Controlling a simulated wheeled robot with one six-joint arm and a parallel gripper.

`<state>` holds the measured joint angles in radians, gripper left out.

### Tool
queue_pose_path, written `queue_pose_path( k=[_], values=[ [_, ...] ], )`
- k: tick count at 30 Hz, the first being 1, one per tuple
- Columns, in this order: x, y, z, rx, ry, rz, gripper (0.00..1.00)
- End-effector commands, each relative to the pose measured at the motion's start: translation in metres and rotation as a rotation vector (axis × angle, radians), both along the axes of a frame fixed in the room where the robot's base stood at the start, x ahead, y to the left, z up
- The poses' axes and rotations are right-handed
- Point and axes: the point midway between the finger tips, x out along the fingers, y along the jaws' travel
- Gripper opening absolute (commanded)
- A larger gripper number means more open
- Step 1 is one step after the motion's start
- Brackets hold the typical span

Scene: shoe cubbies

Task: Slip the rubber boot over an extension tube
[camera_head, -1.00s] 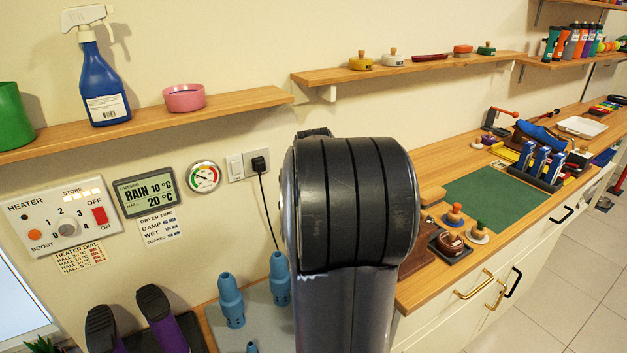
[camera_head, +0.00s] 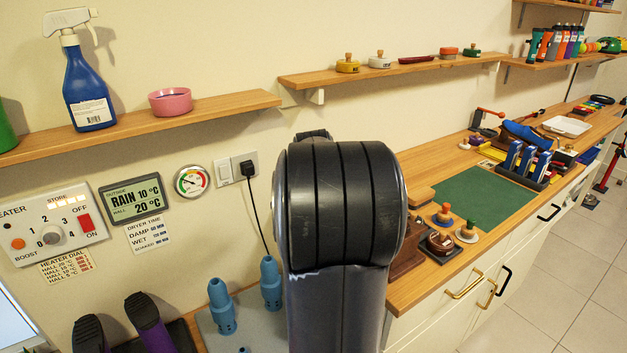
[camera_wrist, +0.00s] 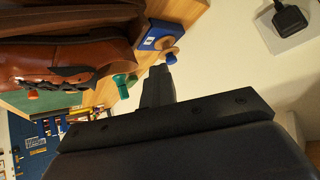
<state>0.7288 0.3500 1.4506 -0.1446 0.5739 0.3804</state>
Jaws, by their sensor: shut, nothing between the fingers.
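Two purple rubber boots with black soles stand sole-up at the lower left of the head view, a left one (camera_head: 90,335) and a right one (camera_head: 148,322). Their lower parts are cut off by the frame. Two blue ribbed tubes stand upright on a grey board, a left one (camera_head: 221,308) and a right one (camera_head: 270,284). A small blue tip shows at the bottom edge. My gripper (camera_wrist: 158,84) shows in the wrist view, shut and empty. It is out of sight in the head view, where my dark arm covers the middle. No boot or tube is clear in the wrist view.
A heater panel (camera_head: 45,235) and a socket with a plug and cord (camera_head: 246,168) are on the wall. A shelf (camera_head: 205,108) runs above. A wooden counter (camera_head: 410,295) with a green mat (camera_head: 480,195) lies right of my arm. Brown leather footwear (camera_wrist: 70,65) fills the wrist view's upper left.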

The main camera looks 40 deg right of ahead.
Motion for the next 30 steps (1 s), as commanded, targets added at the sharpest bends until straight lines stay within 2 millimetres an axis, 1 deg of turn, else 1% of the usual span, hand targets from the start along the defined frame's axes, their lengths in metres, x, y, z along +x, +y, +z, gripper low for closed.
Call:
queue_pose_path(
  k=[30],
  values=[
    [-0.009, -0.029, -0.001, -0.01, -0.025, -0.067, 0.0]
  ],
)
